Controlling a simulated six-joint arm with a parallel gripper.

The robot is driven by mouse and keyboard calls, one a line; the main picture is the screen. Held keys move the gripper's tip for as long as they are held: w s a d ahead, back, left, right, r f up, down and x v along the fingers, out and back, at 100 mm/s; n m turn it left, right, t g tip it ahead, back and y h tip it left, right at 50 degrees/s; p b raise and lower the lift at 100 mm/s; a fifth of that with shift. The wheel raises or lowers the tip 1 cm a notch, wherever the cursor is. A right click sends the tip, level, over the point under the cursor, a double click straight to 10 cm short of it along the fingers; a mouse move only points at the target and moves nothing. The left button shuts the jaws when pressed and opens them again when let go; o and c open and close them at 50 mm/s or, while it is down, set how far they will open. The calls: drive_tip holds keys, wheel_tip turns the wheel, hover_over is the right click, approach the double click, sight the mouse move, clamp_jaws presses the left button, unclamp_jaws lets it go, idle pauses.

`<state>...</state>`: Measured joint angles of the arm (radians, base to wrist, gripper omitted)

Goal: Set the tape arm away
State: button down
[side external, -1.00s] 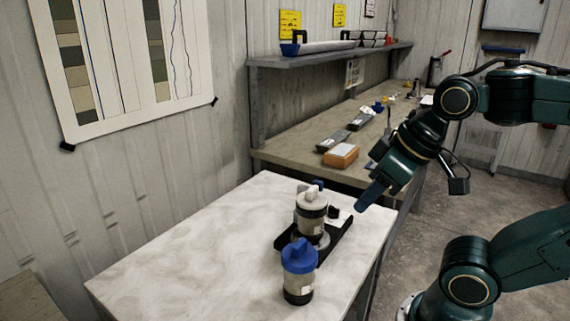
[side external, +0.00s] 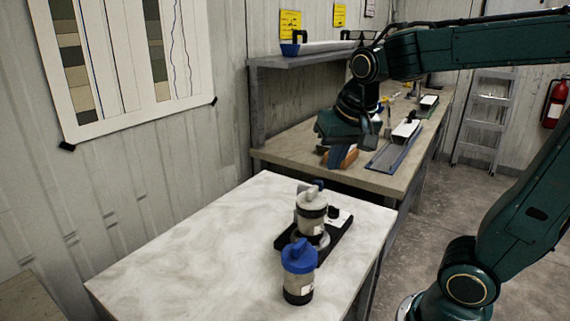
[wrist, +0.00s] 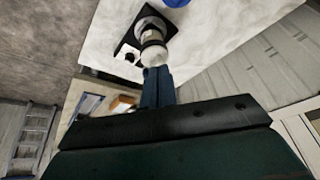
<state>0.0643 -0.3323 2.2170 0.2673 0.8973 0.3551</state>
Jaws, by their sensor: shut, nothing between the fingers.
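A clear-sided canister (side external: 312,212) with dark bands and a grey top piece stands upright on a black base (side external: 342,232) on the white table. I cannot make out a separate tape arm. A second canister (side external: 298,285) with a blue lid (side external: 298,256) stands in front of it. My gripper (side external: 338,160) is shut and empty, beyond the black base and above the far bench. In the wrist view, my blue fingers (wrist: 158,72) lie together, pointing toward the canister (wrist: 153,50) and its black base (wrist: 128,45). Depth between them is unclear there.
The white table (side external: 190,235) is bare on its left side. The far bench (side external: 285,150) holds an orange-brown block (side external: 350,158), a blue-edged tray (side external: 395,155) and small items.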

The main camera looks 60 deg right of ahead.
sight(321, 182)
drive_tip(key=w+d+f+m+g+h, duration=0.2)
drive_tip(key=w+d+f+m, duration=0.3)
drive_tip(key=w+d+m, duration=0.4)
drive_tip(key=shift+w+d+g, duration=0.45)
drive_tip(key=shift+w+g, duration=0.25)
drive_tip(key=shift+w, duration=0.15)
drive_tip(key=shift+f, duration=0.15)
drive_tip(key=shift+x, duration=4.95)
drive_tip(key=shift+s+d+n, duration=0.15)
drive_tip(key=shift+d+n, duration=0.25)
drive_tip(key=shift+d, duration=0.05)
drive_tip(key=shift+s+d+n+t, duration=0.15)
drive_tip(key=shift+d+n+t, duration=0.5)
drive_tip(key=shift+n, duration=0.35)
drive_tip(key=n, duration=0.1)
drive_tip(key=d+n+t, duration=0.1)
drive_tip(key=shift+d+n+y, duration=0.3)
drive_tip(key=shift+d+n, duration=0.05)
drive_tip(key=shift+n, duration=0.05)
drive_tip(key=shift+w+d+n+t+y, duration=0.3)
drive_tip(key=shift+d+n, duration=0.4)
drive_tip(key=shift+n, duration=0.35)
drive_tip(key=shift+w+d+n+t+y, duration=0.15)
drive_tip(key=shift+w+d+n+y, duration=0.15)
drive_tip(key=shift+d+n, duration=0.6)
